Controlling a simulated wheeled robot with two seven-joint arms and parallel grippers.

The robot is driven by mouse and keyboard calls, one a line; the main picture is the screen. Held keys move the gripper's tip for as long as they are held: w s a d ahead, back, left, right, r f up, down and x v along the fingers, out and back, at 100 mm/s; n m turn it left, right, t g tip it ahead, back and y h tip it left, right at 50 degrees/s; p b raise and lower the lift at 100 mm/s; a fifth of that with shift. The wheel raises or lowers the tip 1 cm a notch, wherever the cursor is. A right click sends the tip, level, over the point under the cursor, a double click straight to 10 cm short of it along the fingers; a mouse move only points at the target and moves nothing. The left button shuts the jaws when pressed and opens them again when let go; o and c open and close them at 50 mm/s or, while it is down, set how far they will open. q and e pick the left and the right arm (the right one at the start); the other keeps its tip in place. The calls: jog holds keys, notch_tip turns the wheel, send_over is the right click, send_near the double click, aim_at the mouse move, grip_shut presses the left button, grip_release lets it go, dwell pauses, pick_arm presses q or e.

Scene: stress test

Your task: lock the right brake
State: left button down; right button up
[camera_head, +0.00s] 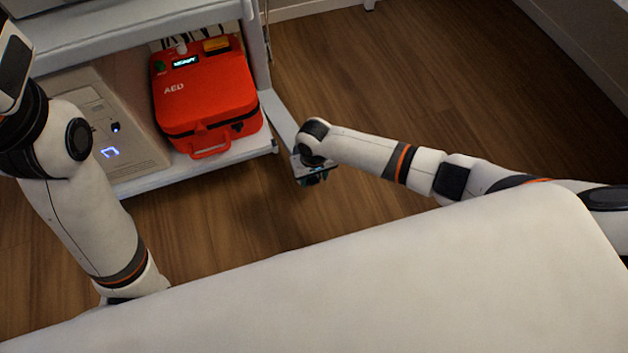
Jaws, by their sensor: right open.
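My right arm (370,153) reaches in from the right, and its hand points down at the lower right corner of a grey cart (284,122). My right gripper (314,179) is open, low over the floor, just right of the end of the cart's base rail. The fingers are small and dark, and I see nothing between them. I cannot make out the right brake or its wheel; the hand and the rail may hide them. My left arm (85,220) rises at the left edge, and its fingers are out of the picture.
A red AED case (207,92) and a pale device box (105,130) with a lit display sit on the cart's lower shelf (215,160). Wooden floor (410,70) is clear right of the cart. A large white surface (400,285) fills the foreground below my right arm.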

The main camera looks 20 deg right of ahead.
jog(key=shift+f, duration=0.35)
jog(key=shift+c, duration=0.6)
